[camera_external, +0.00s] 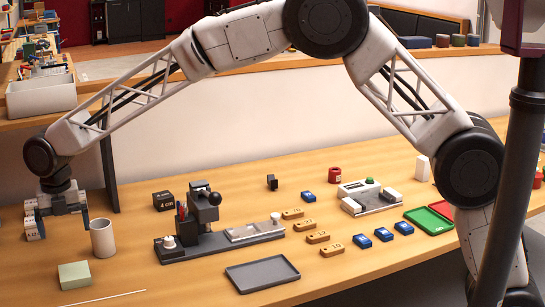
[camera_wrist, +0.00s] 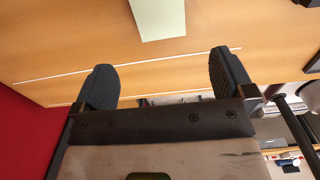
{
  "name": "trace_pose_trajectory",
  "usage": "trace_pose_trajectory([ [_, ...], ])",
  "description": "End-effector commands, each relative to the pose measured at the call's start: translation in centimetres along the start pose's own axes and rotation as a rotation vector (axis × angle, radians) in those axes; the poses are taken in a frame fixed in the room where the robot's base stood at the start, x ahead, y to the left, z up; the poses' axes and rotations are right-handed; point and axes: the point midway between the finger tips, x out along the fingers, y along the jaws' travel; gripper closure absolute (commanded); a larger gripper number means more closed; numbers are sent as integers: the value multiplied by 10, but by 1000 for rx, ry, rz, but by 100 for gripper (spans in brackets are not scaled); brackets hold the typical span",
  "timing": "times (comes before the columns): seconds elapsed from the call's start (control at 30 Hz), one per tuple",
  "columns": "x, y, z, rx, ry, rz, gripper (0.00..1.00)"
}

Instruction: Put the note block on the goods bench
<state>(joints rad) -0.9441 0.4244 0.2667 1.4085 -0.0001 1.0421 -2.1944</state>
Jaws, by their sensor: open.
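The note block, a pale green block (camera_external: 75,274), lies on the wooden table (camera_external: 230,190) at the front left. In the wrist view part of the pale green block (camera_wrist: 160,18) shows at the top edge, beyond the fingertips. My gripper (camera_external: 62,222) hangs at the far left, fingers down, behind the note block and apart from it. Its two fingers (camera_wrist: 160,80) are spread with nothing between them. No surface is clearly marked as the goods bench; a raised wooden counter (camera_external: 120,87) runs along the back.
A white cylinder (camera_external: 102,238) stands close to the gripper's right. A grey stand fixture (camera_external: 205,220), a dark tray (camera_external: 262,274) and a black box (camera_external: 163,200) are further right. A grey bin (camera_external: 42,97) sits on the counter.

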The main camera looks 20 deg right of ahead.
Motion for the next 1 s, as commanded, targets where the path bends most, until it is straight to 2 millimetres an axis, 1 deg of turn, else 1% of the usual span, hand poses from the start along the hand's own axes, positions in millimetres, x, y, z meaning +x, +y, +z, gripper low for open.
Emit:
trace_pose_trajectory([
  [0.07, -3, -4, 2, 12, -1, 2, 0],
  [0.17, -10, -16, 7, 47, -3, 4, 0],
  [0.27, -21, -36, 15, 111, -6, 9, 0],
  [0.37, -36, -66, 25, 203, -10, 15, 0],
  [0.4, -43, -80, 30, 247, -12, 17, 0],
  [0.47, -54, -103, 36, 317, -15, 22, 0],
  [0.5, -60, -119, 40, 367, -16, 24, 0],
  [0.67, -89, -186, 51, 574, -24, 39, 0],
  [0.7, -95, -202, 52, 625, -25, 42, 0],
  [0.77, -104, -227, 54, 702, -27, 47, 0],
  [0.8, -110, -243, 54, 754, -29, 51, 0],
  [0.87, -118, -268, 54, 831, -31, 57, 0],
  [0.9, -124, -284, 54, 883, -33, 61, 0],
  [0.97, -133, -308, 52, 959, -35, 69, 0],
  [1.0, -138, -324, 50, 1010, -37, 74, 0],
])
